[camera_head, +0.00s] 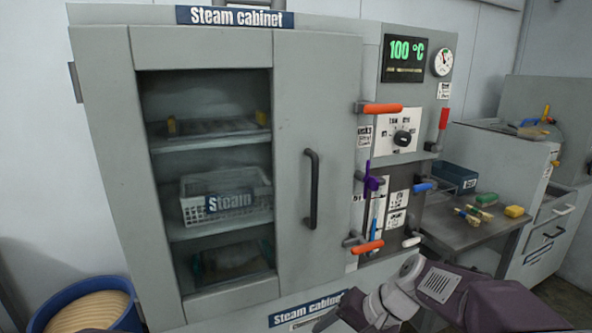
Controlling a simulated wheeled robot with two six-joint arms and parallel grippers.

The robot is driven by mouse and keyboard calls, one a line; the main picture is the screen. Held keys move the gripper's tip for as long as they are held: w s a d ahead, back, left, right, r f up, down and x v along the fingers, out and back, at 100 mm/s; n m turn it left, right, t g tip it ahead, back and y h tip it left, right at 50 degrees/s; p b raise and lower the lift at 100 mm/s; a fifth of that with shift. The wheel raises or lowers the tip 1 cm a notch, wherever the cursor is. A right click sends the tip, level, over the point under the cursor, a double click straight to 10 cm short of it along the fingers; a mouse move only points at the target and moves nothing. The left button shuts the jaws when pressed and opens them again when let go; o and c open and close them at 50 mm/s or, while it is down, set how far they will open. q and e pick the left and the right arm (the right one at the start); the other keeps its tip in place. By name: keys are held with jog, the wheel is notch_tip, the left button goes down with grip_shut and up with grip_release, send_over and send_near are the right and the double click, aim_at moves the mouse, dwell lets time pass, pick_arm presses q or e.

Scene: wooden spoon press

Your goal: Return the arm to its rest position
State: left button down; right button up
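My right arm comes in from the lower right, in front of the steam cabinet (318,75). Its grey wrist links bend down toward the bottom edge. The dark end of my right gripper (336,317) shows there in front of the lower "Steam cabinet" label; its fingers are not clear, and I see nothing held in it. My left gripper is not in view. The cabinet door is shut, with a black vertical handle (313,190). Through its window a grey basket labelled "Steam" (228,198) sits on the middle shelf.
A green display (406,51) reads 100 °C. A metal bench (468,236) at the right holds a blue box (455,178) and sponges. A blue tub (123,319) stands at lower left.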

jog(key=s+d+f+n+g+h, duration=0.1)
jog(key=s+d+f+n+h, duration=0.2)
jog(key=s+f, duration=0.35)
jog(key=s+d+f+n+g+h, duration=0.1)
jog(key=s+d+f+h, duration=0.1)
jog(key=s+d+f, duration=0.4)
notch_tip(320, 180, up, 18)
jog(key=w+p, duration=0.1)
jog(key=p, duration=1.6)
jog(key=shift+n+h, duration=0.3)
jog(key=shift+d+f, duration=0.1)
